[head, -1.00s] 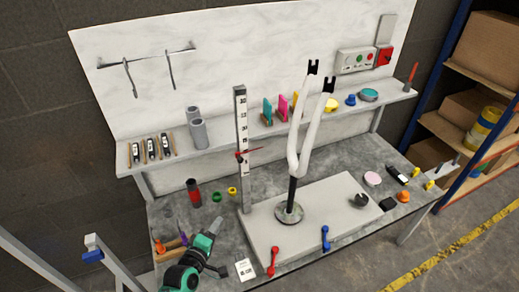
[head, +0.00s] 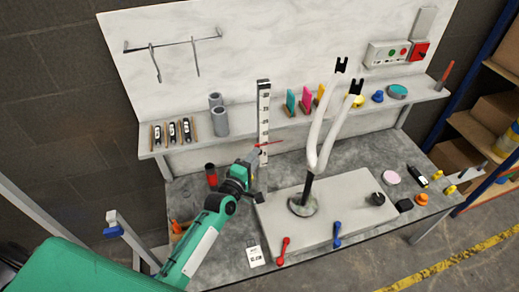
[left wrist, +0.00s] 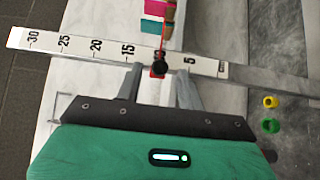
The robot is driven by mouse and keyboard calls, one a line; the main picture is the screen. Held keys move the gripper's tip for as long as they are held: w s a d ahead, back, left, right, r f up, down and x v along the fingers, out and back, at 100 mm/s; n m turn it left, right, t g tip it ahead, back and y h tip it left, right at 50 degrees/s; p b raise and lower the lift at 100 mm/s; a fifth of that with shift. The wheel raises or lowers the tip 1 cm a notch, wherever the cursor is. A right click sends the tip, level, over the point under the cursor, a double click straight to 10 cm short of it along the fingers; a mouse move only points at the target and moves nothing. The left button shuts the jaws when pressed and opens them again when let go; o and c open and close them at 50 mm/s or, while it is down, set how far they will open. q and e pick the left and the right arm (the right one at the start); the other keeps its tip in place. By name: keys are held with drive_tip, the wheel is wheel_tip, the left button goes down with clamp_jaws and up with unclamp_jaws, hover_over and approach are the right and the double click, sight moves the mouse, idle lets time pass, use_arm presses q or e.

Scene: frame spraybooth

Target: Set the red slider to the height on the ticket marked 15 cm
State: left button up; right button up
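The upright ruler post (head: 263,105) stands at the back left of the white base plate. The red slider (head: 266,145) sits on its lower half and points right; in the left wrist view the slider (left wrist: 158,70) with its black knob lies between the 15 and 5 marks. My left gripper (head: 257,182) is close to the post, from the left. In the left wrist view its fingers (left wrist: 160,82) are spread, one either side of the knob, with gaps visible. A white ticket (head: 254,256) lies at the table's front edge; its print is too small to read. My right gripper is out of view.
A white bent-tube frame (head: 324,120) stands on the base plate (head: 340,215) right of the post. Red (head: 283,250) and blue (head: 337,234) handles lie at the plate's front. The shelf behind carries grey cylinders (head: 220,122) and coloured cards.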

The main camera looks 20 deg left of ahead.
use_arm(q)
drive_tip(key=shift+w+d+p, duration=0.15)
drive_tip(key=shift+w+d, duration=0.05)
drive_tip(key=shift+w, duration=0.75)
drive_tip(key=shift+w+d+p, duration=0.15)
drive_tip(key=shift+w, duration=0.8)
clamp_jaws()
drive_tip(key=shift+r, duration=0.1)
